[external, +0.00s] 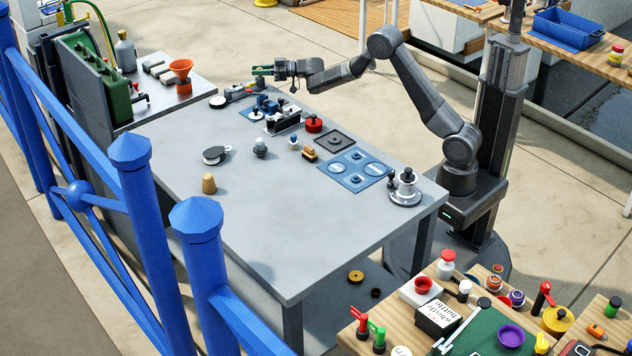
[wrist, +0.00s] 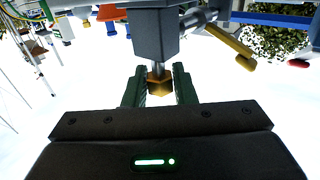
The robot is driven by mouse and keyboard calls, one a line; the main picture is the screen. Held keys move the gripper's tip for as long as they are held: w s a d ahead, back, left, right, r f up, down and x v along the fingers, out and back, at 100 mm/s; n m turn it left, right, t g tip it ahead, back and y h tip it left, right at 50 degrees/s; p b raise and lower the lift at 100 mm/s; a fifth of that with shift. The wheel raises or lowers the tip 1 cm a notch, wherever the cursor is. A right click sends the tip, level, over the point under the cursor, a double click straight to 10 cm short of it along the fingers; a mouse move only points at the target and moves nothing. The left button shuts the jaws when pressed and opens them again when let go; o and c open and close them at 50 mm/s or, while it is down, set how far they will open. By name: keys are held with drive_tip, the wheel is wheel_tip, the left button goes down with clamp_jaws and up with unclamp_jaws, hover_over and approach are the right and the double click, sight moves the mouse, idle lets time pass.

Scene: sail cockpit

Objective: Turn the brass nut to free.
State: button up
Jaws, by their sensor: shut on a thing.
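The brass nut (wrist: 158,82) shows in the wrist view at the end of a grey stem (wrist: 158,67) that comes out of a grey block (wrist: 155,30). My gripper (wrist: 159,88) has its two green fingers on either side of the nut and is shut on it. In the external view my gripper (external: 262,71) is stretched out above the far end of the grey table. The nut is too small to make out there.
An orange funnel (external: 180,70) stands on the side bench. A dial gauge (external: 220,101), a red knob (external: 313,123) and a blue plate (external: 352,182) are on the grey table (external: 265,220). A blue railing (external: 198,225) runs along the left. The table's near middle is clear.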

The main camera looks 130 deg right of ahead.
drive_tip(key=n+y+p, duration=0.1)
drive_tip(key=p, duration=0.1)
drive_tip(key=shift+r+t+p, duration=0.3)
drive_tip(key=shift+t, duration=0.1)
drive_tip(key=shift+f+y+p, duration=0.15)
drive_tip(key=shift+y+p, duration=0.25)
drive_tip(key=shift+p, duration=0.05)
drive_tip(key=shift+n+t, duration=0.3)
drive_tip(key=shift+f, duration=0.1)
drive_tip(key=o, duration=0.9)
drive_tip(key=shift+o, duration=0.2)
drive_tip(key=v, duration=1.3)
drive_tip(key=shift+s, duration=0.4)
drive_tip(key=shift+a, duration=0.15)
